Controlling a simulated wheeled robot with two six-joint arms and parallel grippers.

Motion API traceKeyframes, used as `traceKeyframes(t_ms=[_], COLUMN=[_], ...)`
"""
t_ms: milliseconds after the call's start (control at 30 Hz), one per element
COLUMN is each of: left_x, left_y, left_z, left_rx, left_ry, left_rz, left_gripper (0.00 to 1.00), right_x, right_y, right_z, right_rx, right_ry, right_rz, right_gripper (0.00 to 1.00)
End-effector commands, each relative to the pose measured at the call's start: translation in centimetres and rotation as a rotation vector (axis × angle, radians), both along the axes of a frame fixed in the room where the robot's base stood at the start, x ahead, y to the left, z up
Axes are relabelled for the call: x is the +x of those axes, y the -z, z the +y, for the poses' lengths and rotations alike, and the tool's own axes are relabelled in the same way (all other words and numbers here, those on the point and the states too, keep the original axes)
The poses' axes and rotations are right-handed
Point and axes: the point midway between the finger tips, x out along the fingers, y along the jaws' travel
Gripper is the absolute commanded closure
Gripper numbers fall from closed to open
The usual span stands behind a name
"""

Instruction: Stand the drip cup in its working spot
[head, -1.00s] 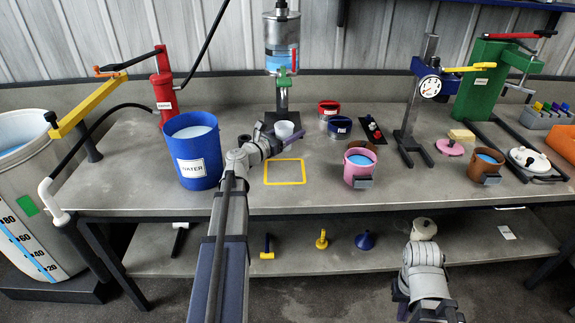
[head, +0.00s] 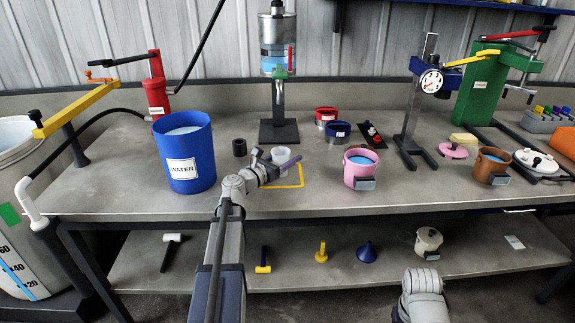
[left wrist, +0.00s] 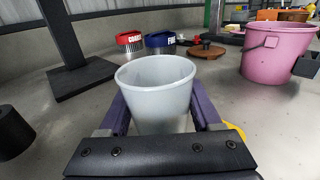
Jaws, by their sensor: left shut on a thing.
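The drip cup (head: 281,154), a small whitish translucent cup, is upright between the purple fingers of my left gripper (head: 274,161). In the left wrist view the cup (left wrist: 157,82) has a finger on each side and looks empty; its bottom is hidden. It is in front of the dark base plate (head: 279,132) of the disperser column, at the back of the yellow outline (head: 297,182) on the bench. I cannot tell if it touches the bench. The column's green valve (head: 281,72) is above the plate. My right gripper is not in view.
A blue water bucket (head: 187,165) and a small black cylinder (head: 239,147) are to the left. A pink bucket (head: 360,168) is to the right. The base plate is bare.

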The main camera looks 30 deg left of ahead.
Motion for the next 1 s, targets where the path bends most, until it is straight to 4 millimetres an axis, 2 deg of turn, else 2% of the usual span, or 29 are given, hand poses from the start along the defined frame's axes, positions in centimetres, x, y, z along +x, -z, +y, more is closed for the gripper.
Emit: traceKeyframes(t_ms=[400,433,700,1000], left_x=[0.00,0.00,0.00,0.00], left_y=[0.62,0.50,0.44,-0.06], left_z=[0.00,0.00,0.00,0.00], left_rx=[0.000,0.000,0.000,0.000], left_ry=[0.000,0.000,0.000,0.000], left_rz=[0.000,0.000,0.000,0.000], left_gripper=[0.87,0.33,0.05,0.05], right_x=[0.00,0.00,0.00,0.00], right_y=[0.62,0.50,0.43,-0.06], right_z=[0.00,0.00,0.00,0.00], right_rx=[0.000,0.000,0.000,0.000], right_ry=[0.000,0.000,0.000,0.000], right_rz=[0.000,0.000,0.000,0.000], right_gripper=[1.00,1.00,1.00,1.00])
